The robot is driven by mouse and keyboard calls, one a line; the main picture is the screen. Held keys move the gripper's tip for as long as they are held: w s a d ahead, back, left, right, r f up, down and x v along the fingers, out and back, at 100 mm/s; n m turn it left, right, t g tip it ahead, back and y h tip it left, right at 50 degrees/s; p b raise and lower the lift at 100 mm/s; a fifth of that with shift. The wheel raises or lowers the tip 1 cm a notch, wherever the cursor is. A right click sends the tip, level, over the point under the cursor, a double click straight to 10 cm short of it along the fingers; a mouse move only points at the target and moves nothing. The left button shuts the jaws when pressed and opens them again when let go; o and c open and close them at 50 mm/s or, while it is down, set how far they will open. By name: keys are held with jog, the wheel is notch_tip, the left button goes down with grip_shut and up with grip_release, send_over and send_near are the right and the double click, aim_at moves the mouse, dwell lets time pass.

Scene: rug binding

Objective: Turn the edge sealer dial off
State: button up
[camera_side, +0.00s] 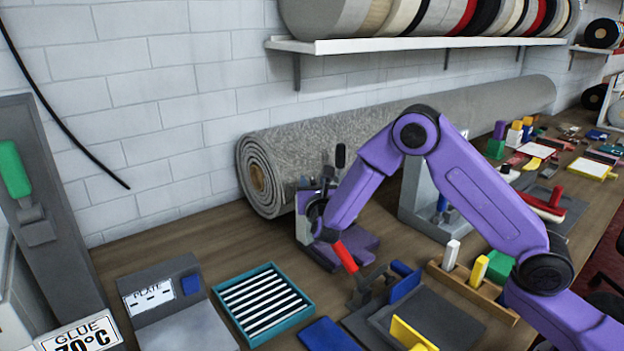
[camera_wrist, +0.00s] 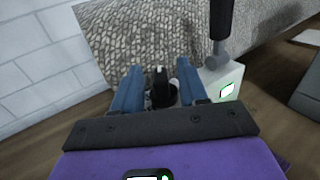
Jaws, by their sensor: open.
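The edge sealer appears to be the pale box with a black lever, standing at the rug roll; it shows in the wrist view (camera_wrist: 222,84) and, partly hidden by my arm, in the side view (camera_side: 303,230). A dark round knob with a pale pointer mark, apparently the dial (camera_wrist: 161,94), sits between my fingertips in the wrist view. My gripper (camera_wrist: 158,84) is open, with one blue finger on each side of the knob. I cannot tell whether either finger touches it. In the side view the dial is not clear behind my arm.
The rug roll (camera_side: 300,155) lies along the wall behind. A red-handled tool (camera_side: 345,256), a teal tray (camera_side: 265,303) of striped strips and a grey box marked PLATE (camera_side: 170,290) stand in front. A wooden block (camera_side: 470,290) holds upright pieces. Bare bench shows at left.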

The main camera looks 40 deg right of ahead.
aim_at(311, 179)
jog(key=shift+x, duration=1.55)
grip_shut()
jog(key=shift+n+t+y, duration=0.3)
jog(key=shift+n+y, duration=0.1)
jog(key=shift+y, duration=0.2)
jog(key=n+y, duration=0.1)
jog(key=y, duration=0.1)
jog(key=n+t+y, duration=0.1)
jog(key=shift+a+n+y, duration=0.15)
jog(key=shift+n+y, duration=0.15)
jog(key=shift+y, duration=0.1)
jog(key=shift+a+f+n+t+y, duration=0.1)
jog(key=shift+a+n+t+y, duration=0.1)
jog(key=shift+n+y, duration=0.55)
jog(key=shift+a+n+t+y, duration=0.15)
jog(key=shift+n+y, duration=0.3)
jog(key=shift+y, duration=0.6)
